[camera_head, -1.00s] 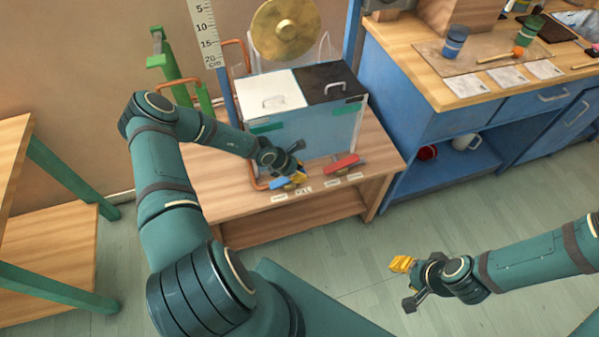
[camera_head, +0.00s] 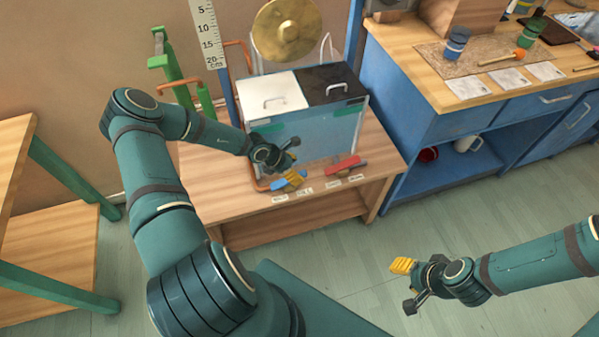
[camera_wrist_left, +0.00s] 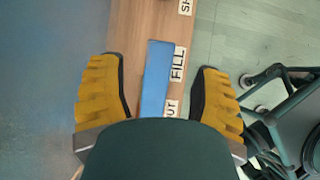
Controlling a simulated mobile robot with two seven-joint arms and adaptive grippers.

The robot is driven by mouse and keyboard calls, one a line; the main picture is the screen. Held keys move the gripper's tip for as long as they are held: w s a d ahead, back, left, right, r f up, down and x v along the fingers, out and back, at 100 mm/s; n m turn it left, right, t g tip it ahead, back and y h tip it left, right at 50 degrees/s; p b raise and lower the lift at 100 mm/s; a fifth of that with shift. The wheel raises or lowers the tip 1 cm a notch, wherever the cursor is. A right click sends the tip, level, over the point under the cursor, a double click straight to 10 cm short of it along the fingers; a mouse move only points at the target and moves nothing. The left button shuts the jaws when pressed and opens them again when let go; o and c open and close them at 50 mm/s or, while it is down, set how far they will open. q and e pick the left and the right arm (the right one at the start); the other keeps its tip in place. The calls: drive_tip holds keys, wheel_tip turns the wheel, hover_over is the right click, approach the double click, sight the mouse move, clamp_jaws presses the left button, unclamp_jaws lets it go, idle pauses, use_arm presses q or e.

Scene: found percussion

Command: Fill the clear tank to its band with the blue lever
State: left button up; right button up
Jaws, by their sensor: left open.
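The clear tank (camera_head: 318,138) stands on a wooden stand, with a white lid on the left, a black lid on the right and green bands on its front. I cannot make out a water level. The blue lever (camera_head: 276,185) lies low in front of the tank's left part. My left gripper (camera_head: 291,180) is open at it; in the left wrist view the blue lever (camera_wrist_left: 156,80) lies between the spread yellow fingers (camera_wrist_left: 155,98), apart from both, beside a FILL label (camera_wrist_left: 178,63). My right gripper (camera_head: 404,266) hangs over the floor, with no object visible at it.
A red lever (camera_head: 345,162) sits to the right of the blue one, with labels (camera_head: 333,182) along the stand's front edge. A gong (camera_head: 287,30) hangs behind the tank. A blue workbench (camera_head: 430,110) stands at the right. The floor in front is clear.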

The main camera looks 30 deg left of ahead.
sight(282, 182)
use_arm(q)
drive_tip(key=v, duration=0.8)
drive_tip(key=shift+s+r, duration=0.1)
drive_tip(key=s+d+f+m+g, duration=0.1)
drive_tip(key=s+d+m, duration=0.1)
drive_tip(key=d+m, duration=0.5)
drive_tip(key=s+d+f+m+g, duration=0.1)
drive_tip(key=s+d+m+g, duration=0.1)
drive_tip(key=d+m, duration=0.45)
drive_tip(key=s+d+r+m, duration=0.3)
drive_tip(key=s+d+m, duration=0.5)
drive_tip(key=d+m, duration=0.4)
drive_tip(key=shift+s+d+r+m+g+y, duration=0.3)
drive_tip(key=shift+s+d+r+m, duration=0.05)
drive_tip(key=shift+s+d+m, duration=0.1)
